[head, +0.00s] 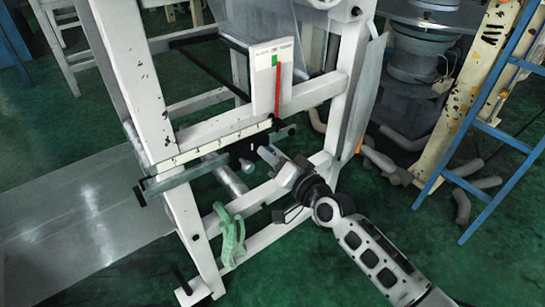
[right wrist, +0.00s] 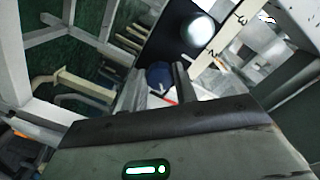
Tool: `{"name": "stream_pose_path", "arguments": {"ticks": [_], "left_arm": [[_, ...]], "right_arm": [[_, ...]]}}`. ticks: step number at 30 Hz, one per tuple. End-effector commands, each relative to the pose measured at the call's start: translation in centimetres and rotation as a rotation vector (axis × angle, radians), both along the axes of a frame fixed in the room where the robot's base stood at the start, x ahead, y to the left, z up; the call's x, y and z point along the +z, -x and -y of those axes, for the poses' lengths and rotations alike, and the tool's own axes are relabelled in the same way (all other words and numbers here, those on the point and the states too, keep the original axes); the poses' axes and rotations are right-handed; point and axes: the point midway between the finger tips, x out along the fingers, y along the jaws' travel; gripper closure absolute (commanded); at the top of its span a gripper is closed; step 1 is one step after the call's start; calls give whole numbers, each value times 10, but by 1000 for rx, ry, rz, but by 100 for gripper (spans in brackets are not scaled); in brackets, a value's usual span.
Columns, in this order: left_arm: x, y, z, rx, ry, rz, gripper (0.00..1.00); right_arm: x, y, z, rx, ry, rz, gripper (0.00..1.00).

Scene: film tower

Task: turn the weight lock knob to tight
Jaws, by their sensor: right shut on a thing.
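The dark blue weight lock knob (right wrist: 158,75) shows between the two fingers of my right gripper (right wrist: 156,88) in the right wrist view. The gripper is shut on it. The knob sits by a black weight (right wrist: 168,42) that carries a shiny pale ball (right wrist: 197,30). A white scale bar (right wrist: 222,45) with numbers runs beside it. In the head view my right gripper (head: 268,155) reaches the weight from the lower right, just below the scale beam (head: 215,145). The fingers hide the knob there. Which way the knob is turned cannot be told. My left gripper is not in view.
A white sign plate (head: 263,85) with a red pointer and a green mark stands above the beam. White frame posts (head: 150,80) surround the beam. A blue ladder (head: 500,130) and grey pipe pieces stand at right.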

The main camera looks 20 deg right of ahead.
Motion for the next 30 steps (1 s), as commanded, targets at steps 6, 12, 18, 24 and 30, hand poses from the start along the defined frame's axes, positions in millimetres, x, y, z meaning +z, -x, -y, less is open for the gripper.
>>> {"name": "stream_pose_path", "arguments": {"ticks": [6,12,18,24,30], "left_arm": [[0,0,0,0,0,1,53],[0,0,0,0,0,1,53],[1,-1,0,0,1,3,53],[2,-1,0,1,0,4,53],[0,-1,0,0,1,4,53]], "right_arm": [[-1,0,0,-1,-1,-1,49],[-1,0,0,-1,0,-1,49],[-1,8,3,-1,1,-3,49],[0,44,16,0,4,-4,49],[1,92,33,0,4,-6,49]]}}
